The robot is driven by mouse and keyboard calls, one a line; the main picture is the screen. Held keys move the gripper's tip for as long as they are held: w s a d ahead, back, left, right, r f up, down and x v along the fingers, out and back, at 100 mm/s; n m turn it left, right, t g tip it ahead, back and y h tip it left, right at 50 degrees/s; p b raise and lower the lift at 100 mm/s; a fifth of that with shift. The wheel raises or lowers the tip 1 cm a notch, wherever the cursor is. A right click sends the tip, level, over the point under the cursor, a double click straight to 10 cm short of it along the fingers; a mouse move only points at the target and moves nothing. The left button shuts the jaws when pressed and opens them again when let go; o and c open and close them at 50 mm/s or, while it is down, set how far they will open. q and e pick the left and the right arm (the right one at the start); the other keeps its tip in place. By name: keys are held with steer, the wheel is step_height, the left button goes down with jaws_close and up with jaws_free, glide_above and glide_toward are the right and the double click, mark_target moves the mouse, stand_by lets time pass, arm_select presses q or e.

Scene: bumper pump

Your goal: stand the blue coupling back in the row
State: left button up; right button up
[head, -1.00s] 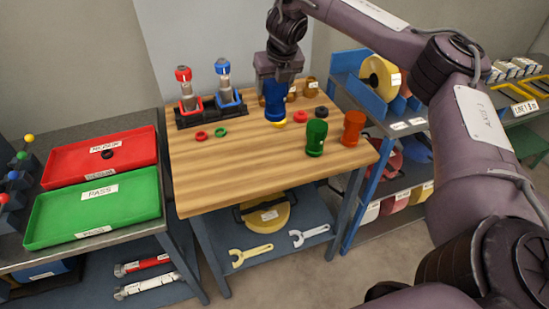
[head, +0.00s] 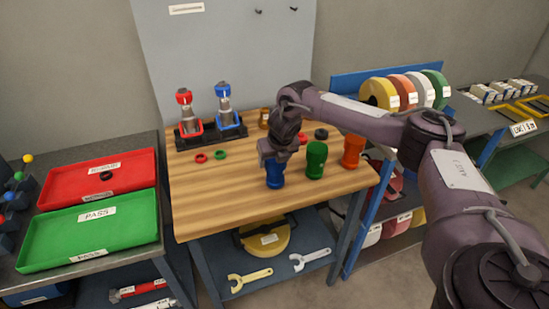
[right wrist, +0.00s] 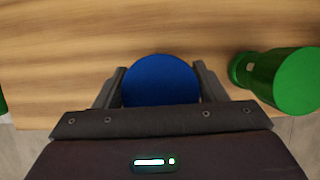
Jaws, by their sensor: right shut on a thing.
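The blue coupling (head: 275,174) is upright over the front part of the wooden table (head: 215,205), left of the green coupling (head: 316,159) and the orange coupling (head: 352,151). My right gripper (head: 273,158) is shut on its upper part from above. In the right wrist view the round blue top (right wrist: 160,80) sits between both fingers, with the green coupling to its right. Whether its base touches the table I cannot tell. My left gripper is not in view.
Two pumps with red (head: 186,112) and blue (head: 224,110) parts stand in a black rack at the back left. Small red (head: 200,157) and green (head: 221,155) rings lie before them. Red (head: 75,178) and green (head: 70,238) trays are on the left bench. The table's front left is clear.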

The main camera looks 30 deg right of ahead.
steer(key=shift+f, duration=0.2)
steer(key=shift+f, duration=0.15)
steer(key=o, duration=1.5)
